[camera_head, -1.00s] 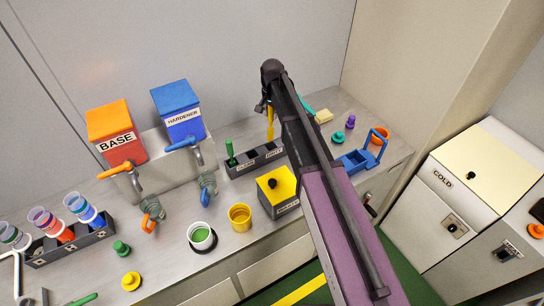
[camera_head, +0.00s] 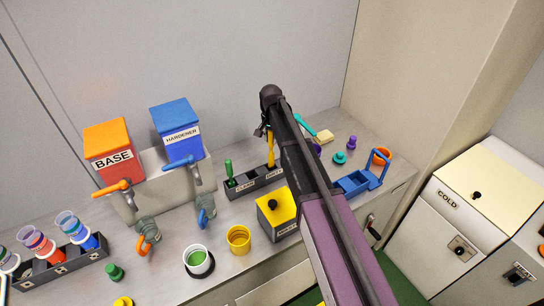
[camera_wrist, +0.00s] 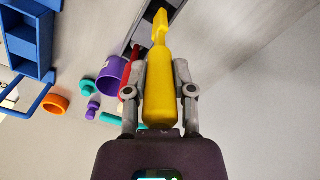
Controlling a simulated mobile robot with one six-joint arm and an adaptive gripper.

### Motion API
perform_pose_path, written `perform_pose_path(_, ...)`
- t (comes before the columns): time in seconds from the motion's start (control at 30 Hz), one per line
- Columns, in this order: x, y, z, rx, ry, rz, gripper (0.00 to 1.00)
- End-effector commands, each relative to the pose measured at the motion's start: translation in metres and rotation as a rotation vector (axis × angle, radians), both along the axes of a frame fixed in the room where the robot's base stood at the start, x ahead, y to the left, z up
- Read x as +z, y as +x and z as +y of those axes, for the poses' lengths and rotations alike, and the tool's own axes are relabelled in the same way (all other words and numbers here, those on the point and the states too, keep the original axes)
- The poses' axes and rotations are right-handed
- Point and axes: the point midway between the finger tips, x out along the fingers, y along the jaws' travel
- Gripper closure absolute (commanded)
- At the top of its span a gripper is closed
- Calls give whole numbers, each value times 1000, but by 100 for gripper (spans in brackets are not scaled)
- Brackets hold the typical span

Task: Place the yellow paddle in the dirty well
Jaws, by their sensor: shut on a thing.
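The yellow paddle (camera_head: 270,148) stands roughly upright at the right part of the dark well rack (camera_head: 243,186), by the well labelled DIRTY. In the wrist view the yellow paddle (camera_wrist: 158,85) lies between the two fingers of my gripper (camera_wrist: 160,95), which is shut on its handle. The paddle's far end reaches toward the rack; how deep it sits in the well cannot be told. A green paddle (camera_head: 229,168) stands in the well labelled CLEAN at the left. My arm hides part of the rack's right side in the head view.
A yellow cup (camera_head: 238,240) and a white cup with green contents (camera_head: 198,261) are nearby. A purple cup (camera_wrist: 111,74) stands close to my gripper. A blue carrier (camera_head: 355,183) is at the right.

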Motion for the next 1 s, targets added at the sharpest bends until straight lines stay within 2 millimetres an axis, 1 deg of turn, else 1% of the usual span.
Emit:
perform_pose_path(0.03,-11,0,0,0,0,0,100)
perform_pose_path(0.23,-25,0,0,0,0,0,100)
perform_pose_path(0.37,-29,0,0,-1,0,0,100)
perform_pose_path(0.77,-29,0,-1,-1,0,0,100)
perform_pose_path(0.87,-32,0,-1,-1,0,0,100)
perform_pose_path(1.0,-42,0,-1,-1,0,0,100)
